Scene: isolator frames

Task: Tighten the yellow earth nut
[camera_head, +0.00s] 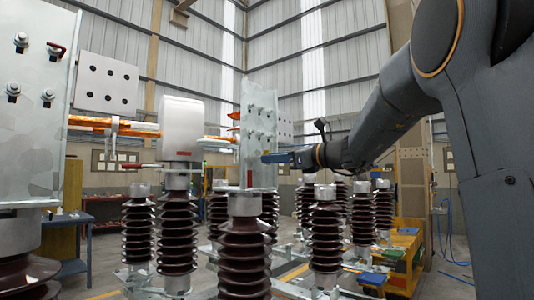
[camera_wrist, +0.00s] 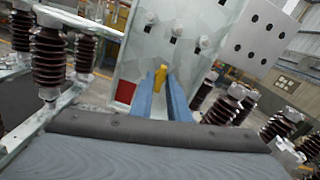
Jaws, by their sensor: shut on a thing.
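The yellow earth nut (camera_wrist: 160,75) shows in the wrist view near the lower edge of a grey metal plate (camera_wrist: 185,65). My gripper (camera_wrist: 162,88) has its two blue fingers on either side of the nut, shut on it. In the head view my gripper (camera_head: 268,158) reaches from the right to the right side of the upright plate (camera_head: 259,110). The nut cannot be made out in the head view. A red patch (camera_wrist: 125,92) is on the plate just left of the fingers in the wrist view.
Several dark ribbed insulators (camera_head: 245,255) stand around the plate, some under it. A large plate with bolts (camera_head: 30,100) is at the left. A grey box-shaped part (camera_head: 182,125) stands left of the middle plate. A yellow cart (camera_head: 405,250) is at lower right.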

